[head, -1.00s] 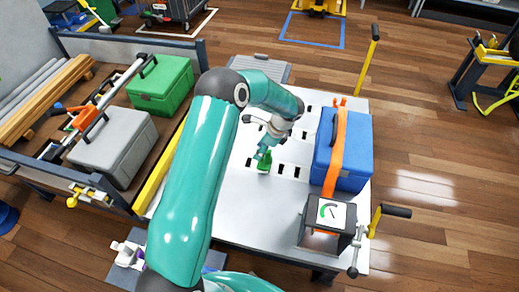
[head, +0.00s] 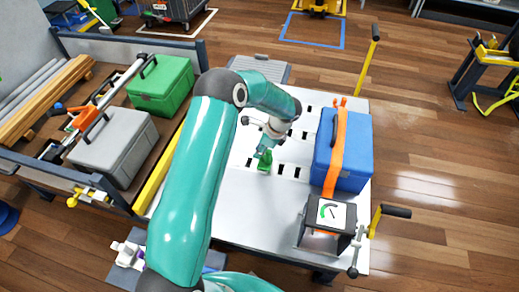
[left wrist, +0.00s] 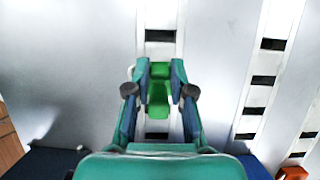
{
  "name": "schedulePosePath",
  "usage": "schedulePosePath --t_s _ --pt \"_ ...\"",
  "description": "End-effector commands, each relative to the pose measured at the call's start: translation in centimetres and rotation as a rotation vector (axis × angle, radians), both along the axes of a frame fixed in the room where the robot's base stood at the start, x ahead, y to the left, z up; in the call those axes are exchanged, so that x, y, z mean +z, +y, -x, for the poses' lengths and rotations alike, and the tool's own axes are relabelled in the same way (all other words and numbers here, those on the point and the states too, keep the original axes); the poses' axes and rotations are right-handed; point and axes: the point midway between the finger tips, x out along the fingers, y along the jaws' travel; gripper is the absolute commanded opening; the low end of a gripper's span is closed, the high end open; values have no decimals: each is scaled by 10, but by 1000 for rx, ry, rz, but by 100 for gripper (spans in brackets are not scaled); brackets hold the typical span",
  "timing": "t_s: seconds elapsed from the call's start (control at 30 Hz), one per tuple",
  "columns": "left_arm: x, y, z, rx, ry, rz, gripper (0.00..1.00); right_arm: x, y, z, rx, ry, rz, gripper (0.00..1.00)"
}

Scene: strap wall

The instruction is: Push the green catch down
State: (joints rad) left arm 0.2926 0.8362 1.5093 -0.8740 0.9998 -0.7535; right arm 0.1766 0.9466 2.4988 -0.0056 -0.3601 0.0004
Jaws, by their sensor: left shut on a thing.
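The green catch (head: 265,167) sits on the white slotted panel (head: 232,205). In the left wrist view the catch (left wrist: 158,92) stands between the two fingers, on a pale slotted strip. My left gripper (head: 264,154) points down at it. In the left wrist view the left gripper (left wrist: 159,84) is shut on the catch, with a finger on each side. My right gripper is not in view.
A blue case (head: 352,155) with an orange strap (head: 333,165) stands right of the catch. A gauge box (head: 325,220) stands in front of it. A green case (head: 161,88) and a grey case (head: 112,147) are at left. The panel's front left part is clear.

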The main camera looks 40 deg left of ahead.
Motion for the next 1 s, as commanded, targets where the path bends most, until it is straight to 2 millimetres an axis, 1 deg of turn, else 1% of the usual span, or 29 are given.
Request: schedulePosePath --t_s 0.27,0.53,0.67,0.77,0.83,1.0 --pt "2 7 4 6 -56 98 0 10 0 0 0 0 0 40" --pt "-3 19 11 10 -162 288 0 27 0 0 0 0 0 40" --pt "-9 25 14 12 -224 394 0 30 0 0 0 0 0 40" --pt "-16 29 15 13 -271 475 0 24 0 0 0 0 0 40" --pt "-21 31 16 13 -302 529 0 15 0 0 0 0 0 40" --pt "-31 36 19 9 -369 648 0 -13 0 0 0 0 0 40"
